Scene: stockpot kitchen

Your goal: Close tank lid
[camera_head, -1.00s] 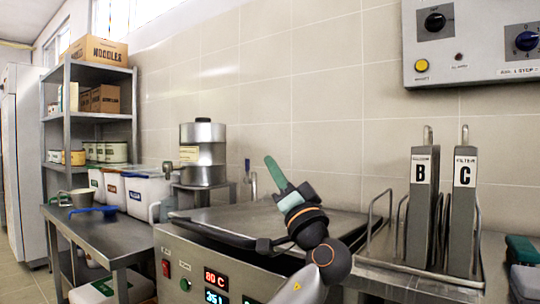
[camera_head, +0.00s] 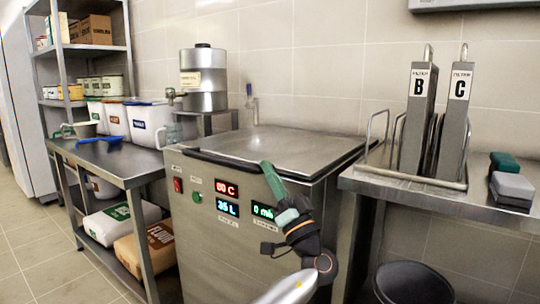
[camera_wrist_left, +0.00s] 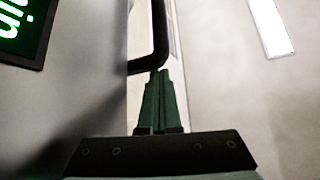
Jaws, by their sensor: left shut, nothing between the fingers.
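The steel tank (camera_head: 210,240) stands in the middle of the head view, with red and green displays on its front. Its flat lid (camera_head: 290,145) lies over the top, with a dark edge and a black handle bar (camera_head: 225,161) along the front. My left gripper (camera_head: 268,170) is in front of the tank near the lid's front edge. Its green fingers are shut and empty. In the left wrist view the fingers (camera_wrist_left: 158,100) point at a dark bar (camera_wrist_left: 158,40); I cannot tell if they touch it. My right gripper is not in view.
A side table (camera_head: 120,168) with white tubs stands left of the tank. A counter (camera_head: 400,193) with filters B and C in a rack stands to the right, with a black bin (camera_head: 412,284) below. A steel canister (camera_head: 203,80) stands behind the tank.

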